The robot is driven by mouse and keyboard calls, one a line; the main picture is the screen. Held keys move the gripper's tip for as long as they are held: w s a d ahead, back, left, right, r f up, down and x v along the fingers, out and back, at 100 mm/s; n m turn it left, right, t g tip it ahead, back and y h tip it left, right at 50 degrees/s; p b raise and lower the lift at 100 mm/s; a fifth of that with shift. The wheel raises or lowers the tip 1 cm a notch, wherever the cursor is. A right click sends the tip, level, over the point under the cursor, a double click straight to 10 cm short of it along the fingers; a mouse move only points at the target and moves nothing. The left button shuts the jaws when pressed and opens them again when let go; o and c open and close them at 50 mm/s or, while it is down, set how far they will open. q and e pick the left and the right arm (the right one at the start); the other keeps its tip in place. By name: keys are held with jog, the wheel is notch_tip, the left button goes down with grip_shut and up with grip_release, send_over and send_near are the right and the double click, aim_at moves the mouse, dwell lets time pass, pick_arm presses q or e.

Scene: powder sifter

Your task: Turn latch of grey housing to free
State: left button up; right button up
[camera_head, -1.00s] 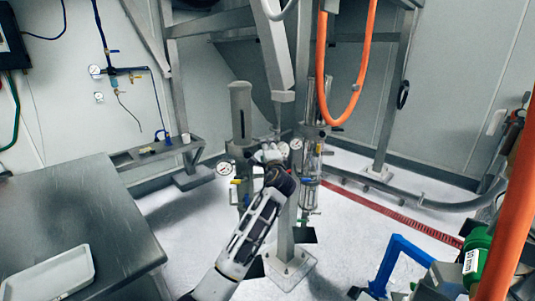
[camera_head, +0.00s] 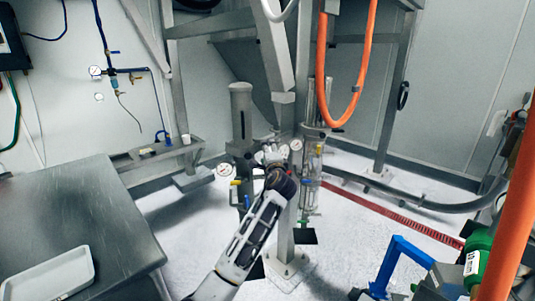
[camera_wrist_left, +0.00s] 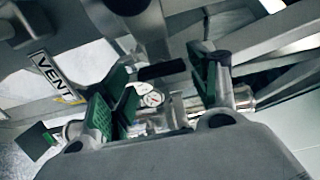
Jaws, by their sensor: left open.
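A tall grey cylindrical housing (camera_head: 241,115) stands upright by the central steel post, with a round gauge (camera_head: 223,169) low at its left. My left gripper (camera_head: 271,154) is just right of the housing, between it and a clear-tubed unit (camera_head: 312,165); the arm hides part of the area. In the left wrist view, the green-padded fingers (camera_wrist_left: 160,88) are open and apart. A short black bar (camera_wrist_left: 161,70) and a small white dial (camera_wrist_left: 152,99) show between them. I cannot tell whether the bar is the latch, or whether the fingers touch anything. My right gripper is not in view.
A VENT label (camera_wrist_left: 50,75) shows at left in the wrist view. A steel table (camera_head: 85,215) with a white tray (camera_head: 50,277) stands at left. An orange hose (camera_head: 338,120) hangs close right of the post. A blue frame (camera_head: 400,255) is at lower right.

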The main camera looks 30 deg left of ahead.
pick_arm(q)
jog(key=v, duration=1.1)
jog(key=shift+s, duration=0.2)
dwell(0.5)
